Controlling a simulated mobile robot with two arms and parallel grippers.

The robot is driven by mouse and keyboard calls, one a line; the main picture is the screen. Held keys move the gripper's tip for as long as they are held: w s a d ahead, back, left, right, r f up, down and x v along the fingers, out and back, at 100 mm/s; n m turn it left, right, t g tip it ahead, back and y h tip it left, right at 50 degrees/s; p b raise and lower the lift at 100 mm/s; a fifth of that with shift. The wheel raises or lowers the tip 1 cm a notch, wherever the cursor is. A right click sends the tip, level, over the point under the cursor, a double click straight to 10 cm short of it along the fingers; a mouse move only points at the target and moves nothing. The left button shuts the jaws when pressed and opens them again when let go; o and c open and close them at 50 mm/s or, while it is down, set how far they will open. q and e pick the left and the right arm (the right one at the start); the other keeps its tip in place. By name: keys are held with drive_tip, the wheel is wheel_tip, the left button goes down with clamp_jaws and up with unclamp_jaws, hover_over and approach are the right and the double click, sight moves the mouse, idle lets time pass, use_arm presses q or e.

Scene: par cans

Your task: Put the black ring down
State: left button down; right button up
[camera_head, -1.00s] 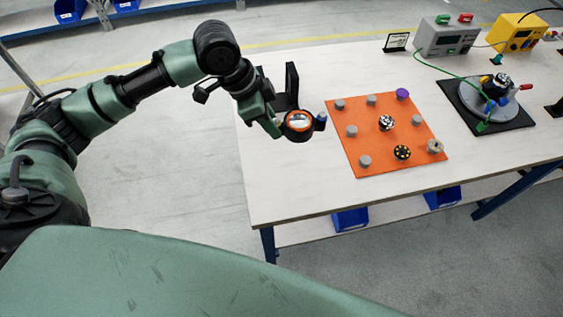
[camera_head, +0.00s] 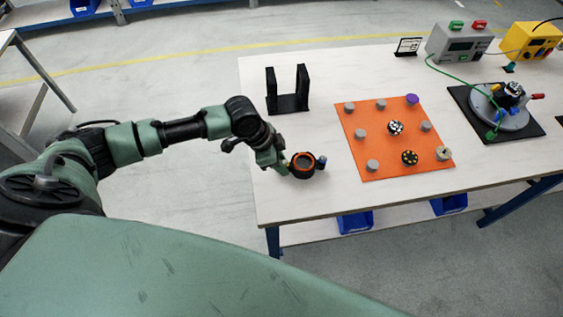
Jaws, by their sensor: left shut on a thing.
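The black ring (camera_head: 308,175), a short round piece with an orange inner rim, is at the left end of the white table, left of the orange mat. My left gripper (camera_head: 303,164) is shut on it, with one finger at its left side and a blue-tipped finger at its right. The ring is at or just above the tabletop; I cannot tell whether it touches. My right gripper is not in view.
A black stand with two uprights (camera_head: 288,103) is behind the ring. The orange mat (camera_head: 375,145) holds several grey knobs and small round parts. A black pad with a round device (camera_head: 500,105) lies farther right. The white table (camera_head: 345,85) is bare between stand and mat.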

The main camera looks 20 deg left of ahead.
use_arm(q)
drive_tip(key=c, duration=1.3)
unclamp_jaws()
drive_tip(key=shift+o, duration=0.2)
drive_tip(key=v, duration=1.2)
drive_tip(key=shift+b, duration=0.4)
